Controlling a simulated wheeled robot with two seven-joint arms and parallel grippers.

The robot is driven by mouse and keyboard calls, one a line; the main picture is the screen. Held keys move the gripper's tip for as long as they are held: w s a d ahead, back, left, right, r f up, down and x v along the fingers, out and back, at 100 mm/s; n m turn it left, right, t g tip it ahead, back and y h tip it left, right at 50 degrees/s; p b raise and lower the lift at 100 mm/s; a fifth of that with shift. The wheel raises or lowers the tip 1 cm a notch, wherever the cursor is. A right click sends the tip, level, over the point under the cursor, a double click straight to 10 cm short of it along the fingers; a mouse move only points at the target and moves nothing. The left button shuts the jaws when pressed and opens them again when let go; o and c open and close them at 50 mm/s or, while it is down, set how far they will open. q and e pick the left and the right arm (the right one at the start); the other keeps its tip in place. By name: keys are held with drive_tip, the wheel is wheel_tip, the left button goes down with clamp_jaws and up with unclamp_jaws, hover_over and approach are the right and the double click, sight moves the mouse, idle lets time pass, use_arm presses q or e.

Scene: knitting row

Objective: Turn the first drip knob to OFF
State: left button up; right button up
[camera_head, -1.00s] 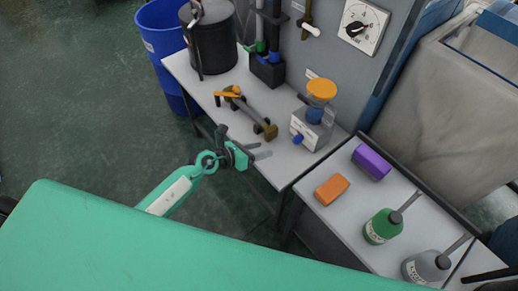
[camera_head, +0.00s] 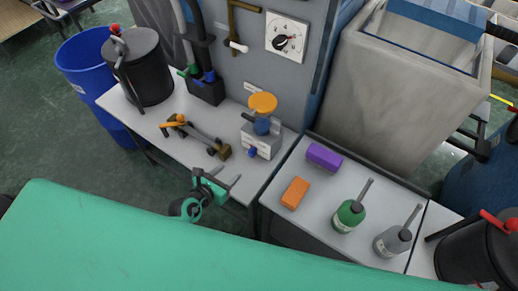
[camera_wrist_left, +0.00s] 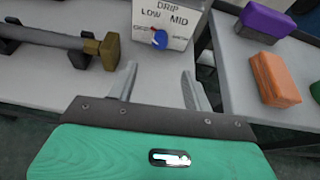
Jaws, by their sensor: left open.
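The drip box (camera_head: 263,141) is a pale block with an orange disc (camera_head: 263,103) above it, near the right end of the left table. Its blue drip knob (camera_head: 252,153) is on the front face. In the left wrist view the blue knob (camera_wrist_left: 160,39) sits below the words DRIP, LOW and MID, with a partly covered label to its left. I cannot tell its exact setting. My left gripper (camera_head: 222,184) is open and empty at the table's front edge, short of the knob. In the left wrist view its fingers (camera_wrist_left: 160,84) point toward the knob, apart from it. My right gripper is not in view.
A brass-ended bar fixture (camera_head: 200,136) lies left of the drip box. An orange block (camera_head: 295,193), a purple block (camera_head: 324,158) and a green bottle (camera_head: 348,215) stand on the right table. A black pot (camera_head: 145,70) and a blue barrel (camera_head: 88,65) are at left.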

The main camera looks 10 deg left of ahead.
sight(250, 155)
use_arm(q)
drive_tip(key=x, duration=1.3)
drive_tip(key=shift+w+d, duration=0.1)
drive_tip(key=shift+w, duration=0.2)
drive_tip(key=c, duration=1)
